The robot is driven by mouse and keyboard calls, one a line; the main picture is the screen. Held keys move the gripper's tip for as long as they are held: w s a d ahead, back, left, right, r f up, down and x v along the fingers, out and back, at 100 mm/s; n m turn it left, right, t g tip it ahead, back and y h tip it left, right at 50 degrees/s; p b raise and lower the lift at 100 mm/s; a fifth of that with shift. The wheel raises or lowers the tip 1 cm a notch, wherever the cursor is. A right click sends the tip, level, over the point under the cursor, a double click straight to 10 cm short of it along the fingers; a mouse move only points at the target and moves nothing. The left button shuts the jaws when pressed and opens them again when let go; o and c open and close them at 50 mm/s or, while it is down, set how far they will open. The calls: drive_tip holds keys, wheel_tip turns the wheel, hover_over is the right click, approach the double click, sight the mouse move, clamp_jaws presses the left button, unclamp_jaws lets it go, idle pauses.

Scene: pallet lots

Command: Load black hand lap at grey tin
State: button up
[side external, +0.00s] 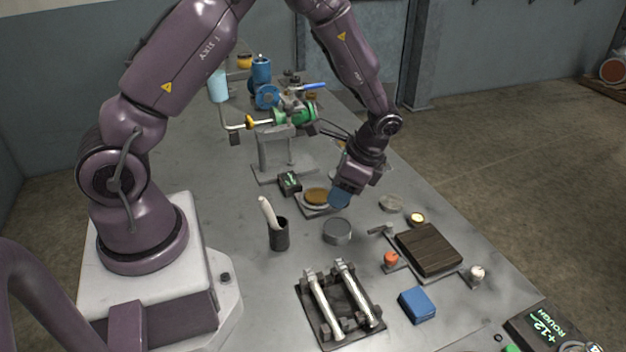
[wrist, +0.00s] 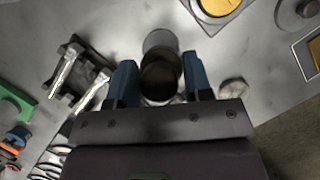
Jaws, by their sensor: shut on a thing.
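My gripper (side external: 340,198) hangs over the middle of the bench, with blue fingers pointing down. In the wrist view, the two blue fingers (wrist: 161,84) are closed on the black hand lap (wrist: 162,76), a dark round piece. In the side view the hand lap is hidden by the fingers. The grey tin (side external: 337,232), a low round can, stands on the bench just in front of and below my gripper. A grey round shape that looks like the tin (wrist: 160,41) shows just beyond the hand lap in the wrist view, partly covered by it.
A dark cup (side external: 279,236) with a pale handle stands left of the tin. A rack with two pale bars (side external: 340,303), a blue block (side external: 417,304) and a dark wooden board (side external: 430,249) lie nearer the camera. A tan disc (side external: 317,195) sits on a plate behind the tin.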

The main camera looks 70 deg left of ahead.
sight(331, 227)
drive_tip(key=shift+d+r+n, duration=0.2)
drive_tip(key=shift+n, duration=0.3)
drive_tip(key=shift+s+f, duration=0.15)
drive_tip(key=shift+s, duration=0.05)
drive_tip(key=shift+f, duration=2.8)
drive_tip(key=shift+f, duration=0.65)
drive_tip(key=shift+r, duration=3.6)
